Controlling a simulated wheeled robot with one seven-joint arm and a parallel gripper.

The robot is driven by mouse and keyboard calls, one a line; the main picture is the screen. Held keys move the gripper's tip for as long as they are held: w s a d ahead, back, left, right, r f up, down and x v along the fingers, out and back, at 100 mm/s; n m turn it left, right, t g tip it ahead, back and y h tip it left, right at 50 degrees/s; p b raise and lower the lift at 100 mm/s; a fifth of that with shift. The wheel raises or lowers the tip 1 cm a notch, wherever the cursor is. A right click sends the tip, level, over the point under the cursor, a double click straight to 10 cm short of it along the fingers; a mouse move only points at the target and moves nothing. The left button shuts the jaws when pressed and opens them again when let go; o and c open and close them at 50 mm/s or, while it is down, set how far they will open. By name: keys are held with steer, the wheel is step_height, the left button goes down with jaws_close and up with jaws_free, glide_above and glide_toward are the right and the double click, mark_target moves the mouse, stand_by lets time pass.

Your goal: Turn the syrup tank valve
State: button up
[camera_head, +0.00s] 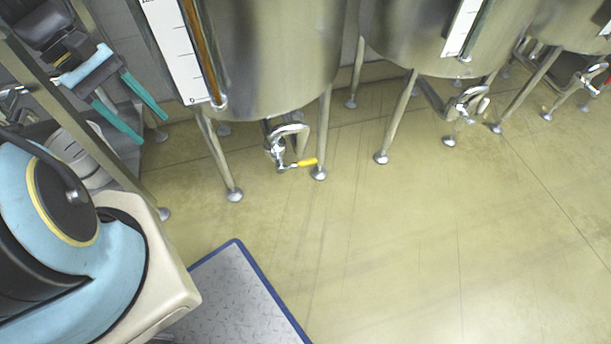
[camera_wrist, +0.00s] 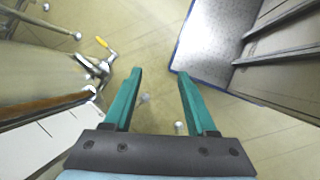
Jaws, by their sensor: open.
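The nearest syrup tank (camera_head: 270,60) is a steel cylinder on thin legs, with a white level scale on its left side. Its valve (camera_head: 275,150) hangs below the tank and has a yellow-tipped handle (camera_head: 306,163) pointing right. In the wrist view the yellow handle (camera_wrist: 102,43) and valve (camera_wrist: 92,66) are at the upper left, beyond and left of the fingers. My gripper (camera_head: 132,105) is at the upper left in the head view, left of the tank and apart from the valve. In the wrist view my gripper (camera_wrist: 157,72) has its teal fingers spread, with nothing between them.
Two more steel tanks (camera_head: 440,35) (camera_head: 575,22) with valves stand to the right. Tank legs (camera_head: 221,160) stand around the near valve. A metal rack (camera_head: 85,120) is at the left. A blue-edged grey mat (camera_head: 235,300) lies in front. The floor at centre right is clear.

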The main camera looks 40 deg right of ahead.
steer(key=s+d+f+n+g+h+b, duration=0.1)
steer(key=d+f+n+g+h+b, duration=0.1)
steer(key=d+f+b, duration=0.4)
steer(key=s+d+f+n+g+h+b, duration=0.1)
steer(key=d+f+n+h+b, duration=0.15)
steer(key=f+b, duration=0.45)
steer(key=s+d+f+n+g+h+b, duration=0.15)
steer(key=d+f+b, duration=0.3)
steer(key=f, duration=0.45)
steer(key=n+t+h+b, duration=0.2)
steer(key=n+h+b, duration=0.55)
steer(key=b, duration=0.65)
glide_toward(309, 162)
steer(key=b+x, duration=0.1)
steer(key=x, duration=0.2)
steer(key=b+x, duration=0.1)
steer(key=x, duration=0.2)
steer(key=f+b+x, duration=0.1)
steer(key=x, duration=0.2)
steer(key=shift+w+d+b, duration=0.2)
steer(key=shift+b, duration=0.2)
steer(key=shift+s+d+r, duration=0.1)
steer(key=shift+s+d, duration=0.05)
steer(key=shift+d, duration=0.35)
jaws_close()
